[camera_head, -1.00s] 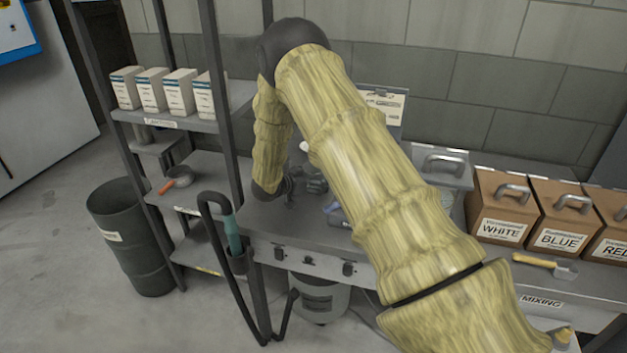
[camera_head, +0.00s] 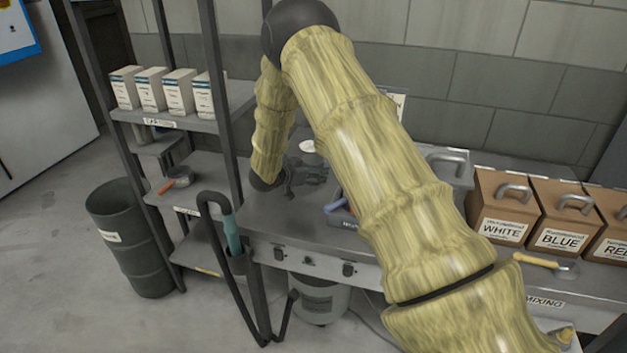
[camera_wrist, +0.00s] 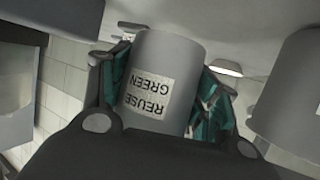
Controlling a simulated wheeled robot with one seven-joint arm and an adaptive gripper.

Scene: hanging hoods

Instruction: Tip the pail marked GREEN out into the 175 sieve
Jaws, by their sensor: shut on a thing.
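My gripper (camera_wrist: 167,90) is shut on a grey cylindrical pail (camera_wrist: 182,55) with its teal finger pads on both sides. The pail's pale label reads REUSE GREEN and appears upside down in the wrist view. What is inside the pail does not show. In the head view my gripper (camera_head: 304,174) is a dark shape over the back left of the bench, and I cannot make out the pail there. I cannot pick out a sieve marked 175 in either view; my arm covers part of the bench.
The bench (camera_head: 268,217) carries brown boxes marked WHITE (camera_head: 500,208), BLUE (camera_head: 562,215) and RED at right. A white round thing (camera_head: 308,147) is behind my gripper. A shelf rack (camera_head: 165,122) stands at left. Another grey cylinder (camera_wrist: 292,90) is right of the pail.

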